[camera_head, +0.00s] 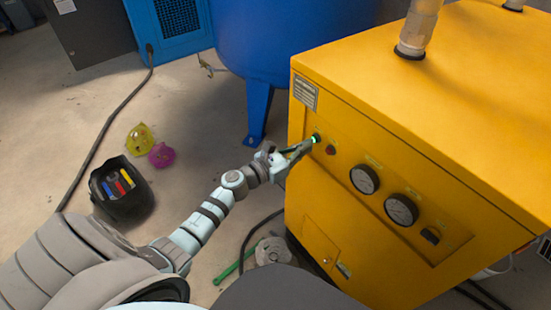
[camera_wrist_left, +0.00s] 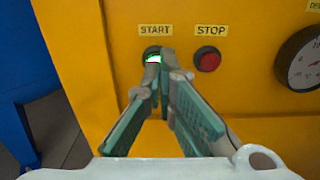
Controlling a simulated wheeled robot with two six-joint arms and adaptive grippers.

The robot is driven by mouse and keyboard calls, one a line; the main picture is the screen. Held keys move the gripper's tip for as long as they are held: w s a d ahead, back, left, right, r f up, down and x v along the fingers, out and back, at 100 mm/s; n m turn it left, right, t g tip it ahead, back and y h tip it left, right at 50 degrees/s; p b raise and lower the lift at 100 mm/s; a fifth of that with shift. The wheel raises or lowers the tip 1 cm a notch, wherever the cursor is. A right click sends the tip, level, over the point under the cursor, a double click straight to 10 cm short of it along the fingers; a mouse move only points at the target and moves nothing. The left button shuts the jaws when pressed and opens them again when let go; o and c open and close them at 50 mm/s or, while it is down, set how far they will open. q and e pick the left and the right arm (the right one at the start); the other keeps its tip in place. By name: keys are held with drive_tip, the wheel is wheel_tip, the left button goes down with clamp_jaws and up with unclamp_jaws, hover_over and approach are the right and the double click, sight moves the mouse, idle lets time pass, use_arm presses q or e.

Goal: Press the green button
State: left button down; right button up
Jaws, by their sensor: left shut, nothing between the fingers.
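The green button (camera_head: 315,138) is on the front panel of the yellow machine (camera_head: 420,85), near its upper left corner. In the left wrist view the green button (camera_wrist_left: 153,58) sits under a START label, partly hidden by my fingertips. My left gripper (camera_head: 308,146) is shut and empty, with its tips at the green button. The left wrist view shows its fingertips (camera_wrist_left: 160,62) overlapping the lower part of the button; they look to be touching it or very close. A red button (camera_wrist_left: 207,59) under a STOP label is just to the right. My right gripper is not in view.
Two gauges (camera_head: 365,179) and a black switch (camera_head: 430,235) are further right on the panel. A blue tank (camera_head: 285,40) stands behind the machine. A black tool bag (camera_head: 120,190), cables and a grey and green item (camera_head: 272,250) lie on the floor.

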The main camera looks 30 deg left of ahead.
use_arm(q)
drive_tip(key=b+v, duration=0.3)
drive_tip(key=v, duration=0.8)
drive_tip(key=shift+s+a, duration=0.15)
drive_tip(key=shift+s, duration=0.25)
drive_tip(key=shift+r, duration=0.1)
